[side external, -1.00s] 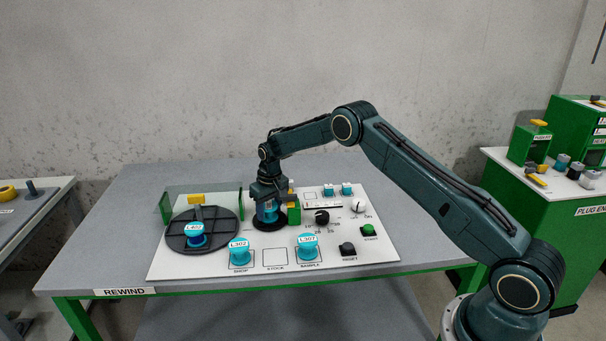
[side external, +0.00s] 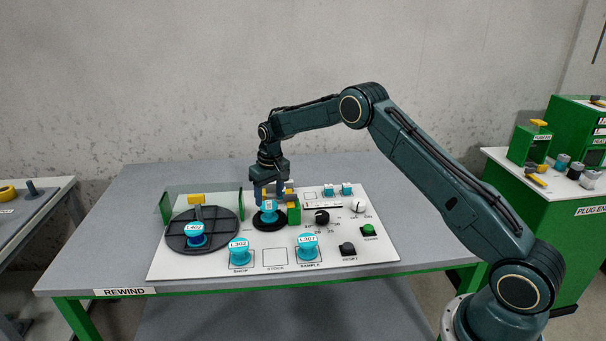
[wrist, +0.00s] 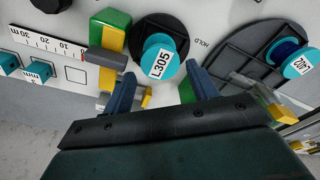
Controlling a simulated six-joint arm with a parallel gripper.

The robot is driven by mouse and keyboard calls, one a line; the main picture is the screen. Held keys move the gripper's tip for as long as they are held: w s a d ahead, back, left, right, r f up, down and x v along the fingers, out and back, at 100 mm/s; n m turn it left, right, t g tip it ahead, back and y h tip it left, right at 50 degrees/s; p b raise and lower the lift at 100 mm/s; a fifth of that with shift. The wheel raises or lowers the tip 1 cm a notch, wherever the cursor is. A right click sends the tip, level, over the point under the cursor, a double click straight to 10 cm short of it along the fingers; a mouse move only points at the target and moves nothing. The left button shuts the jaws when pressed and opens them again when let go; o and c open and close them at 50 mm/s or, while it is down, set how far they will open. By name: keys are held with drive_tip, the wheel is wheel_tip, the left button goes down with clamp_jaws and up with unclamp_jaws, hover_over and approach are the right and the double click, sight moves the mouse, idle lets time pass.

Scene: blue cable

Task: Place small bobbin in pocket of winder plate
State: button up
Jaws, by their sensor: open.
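A small cyan-topped bobbin labelled L305 (wrist: 161,56) stands on a small round black winder plate (side external: 284,222), next to a green and yellow block. It also shows in the side view (side external: 268,209). My gripper (side external: 269,195) is open just above this bobbin, pointing down, with nothing between its fingers. In the wrist view my gripper's fingers (wrist: 162,73) are spread to either side of the bobbin's near edge, apart from it. The seat under the bobbin is hidden by its top.
A larger dark turntable (side external: 176,239) on the left carries bobbin L402 (side external: 195,229) beside a clear guard. Bobbins L302 (side external: 239,246) and L307 (side external: 308,242) stand at the panel front. The green and yellow block (side external: 293,213) is close to my gripper's right.

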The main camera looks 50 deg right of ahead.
wheel_tip(320, 180, up, 6)
drive_tip(key=shift+s+r, duration=0.15)
drive_tip(key=shift+s, duration=0.25)
idle(0.5)
wheel_tip(320, 180, up, 13)
drive_tip(key=t, duration=0.1)
hover_over(272, 207)
drive_tip(key=s+a, duration=0.4)
drive_tip(key=s, duration=0.4)
drive_tip(key=s+a+r+t, duration=0.1)
drive_tip(key=s+a+r, duration=0.2)
drive_tip(key=s+r, duration=0.65)
drive_tip(key=s+a+f+n+t, duration=0.1)
drive_tip(key=s+a+f, duration=0.1)
drive_tip(key=s, duration=1.1)
drive_tip(key=s+a+f+t, duration=0.1)
drive_tip(key=s+f, duration=0.1)
drive_tip(key=s, duration=1.1)
drive_tip(key=shift+s+a+n, duration=0.2)
drive_tip(key=shift+a+n, duration=0.15)
drive_tip(key=shift+n, duration=0.05)
drive_tip(key=shift+c, duration=0.5)
